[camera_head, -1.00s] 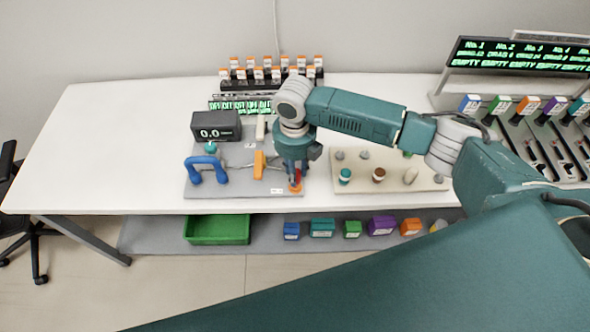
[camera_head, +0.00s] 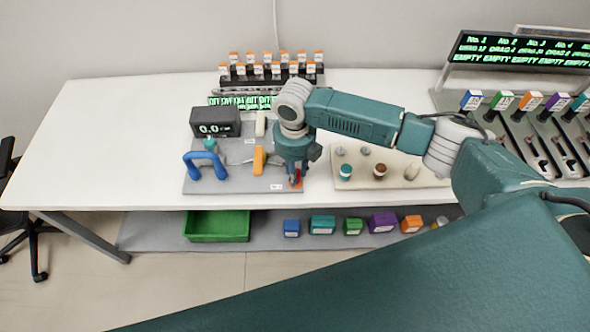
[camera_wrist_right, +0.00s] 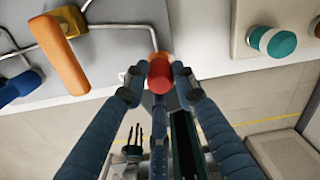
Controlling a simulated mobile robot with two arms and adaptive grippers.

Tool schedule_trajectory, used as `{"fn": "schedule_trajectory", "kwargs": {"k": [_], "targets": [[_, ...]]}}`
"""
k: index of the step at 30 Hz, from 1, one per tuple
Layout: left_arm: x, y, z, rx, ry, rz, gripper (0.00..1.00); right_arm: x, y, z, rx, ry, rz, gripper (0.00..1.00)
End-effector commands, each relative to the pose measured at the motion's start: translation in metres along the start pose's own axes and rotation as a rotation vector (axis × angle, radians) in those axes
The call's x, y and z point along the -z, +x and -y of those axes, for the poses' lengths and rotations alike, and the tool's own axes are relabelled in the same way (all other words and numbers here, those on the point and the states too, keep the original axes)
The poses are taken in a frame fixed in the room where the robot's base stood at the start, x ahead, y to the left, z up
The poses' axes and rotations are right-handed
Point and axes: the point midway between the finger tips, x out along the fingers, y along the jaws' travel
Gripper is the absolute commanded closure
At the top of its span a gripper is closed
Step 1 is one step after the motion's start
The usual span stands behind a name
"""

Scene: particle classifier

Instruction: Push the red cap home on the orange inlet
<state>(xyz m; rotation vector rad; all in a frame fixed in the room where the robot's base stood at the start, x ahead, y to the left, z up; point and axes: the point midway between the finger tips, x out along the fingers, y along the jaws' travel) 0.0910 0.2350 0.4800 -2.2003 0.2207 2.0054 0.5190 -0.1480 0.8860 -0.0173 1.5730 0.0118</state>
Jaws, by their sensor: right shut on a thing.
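The red cap (camera_wrist_right: 160,76) is between the fingertips of my right gripper (camera_wrist_right: 157,78) in the right wrist view. The gripper is shut on it. The orange inlet (camera_wrist_right: 160,57) shows as a small orange edge just beyond the cap, at the end of a grey pipe. The cap covers most of it, so I cannot tell whether it is fully seated. In the head view my right gripper (camera_head: 297,178) points down at the front right corner of the grey base plate (camera_head: 245,187), with the red cap small between its fingers.
A blue handle (camera_head: 205,163), an orange handle (camera_head: 259,160) and a black display (camera_head: 215,123) reading 0.0 stand on the plate. A beige board (camera_head: 408,183) with several caps lies to the right. The table's front edge is close to the gripper. The left table is clear.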

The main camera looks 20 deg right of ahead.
Motion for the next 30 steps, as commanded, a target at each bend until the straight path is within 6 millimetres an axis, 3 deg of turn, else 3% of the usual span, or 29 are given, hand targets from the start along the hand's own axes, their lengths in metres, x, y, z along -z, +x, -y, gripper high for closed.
{"fn": "schedule_trajectory", "kwargs": {"k": [6,7,9,10,20,25,30], "targets": [[-0.001,0.004,0.0,0.0,0.0,0.0,0.6,0.001,0.008,0.0,0.001,0.0,-0.003,0.95],[0.0,0.003,0.0,0.0,0.0,0.0,0.6,0.001,0.007,0.0,0.001,0.0,-0.002,0.68],[0.0,0.003,0.0,0.0,0.0,0.0,0.6,0.001,0.006,0.0,0.001,0.0,-0.002,0.54],[0.0,0.003,0.0,0.0,0.0,0.0,0.6,0.001,0.006,0.0,0.001,0.0,-0.002,0.52],[-0.002,0.003,0.001,0.001,-0.001,0.002,0.6,0.0,0.003,0.0,0.0,-0.001,0.0,0.52],[-0.001,0.002,0.0,0.0,0.0,0.001,0.6,-0.001,-0.02,0.0,0.0,-0.001,0.002,0.52],[-0.001,0.003,0.0,0.0,0.0,0.0,0.6,-0.001,-0.058,0.0,0.0,-0.002,0.004,0.52]]}}
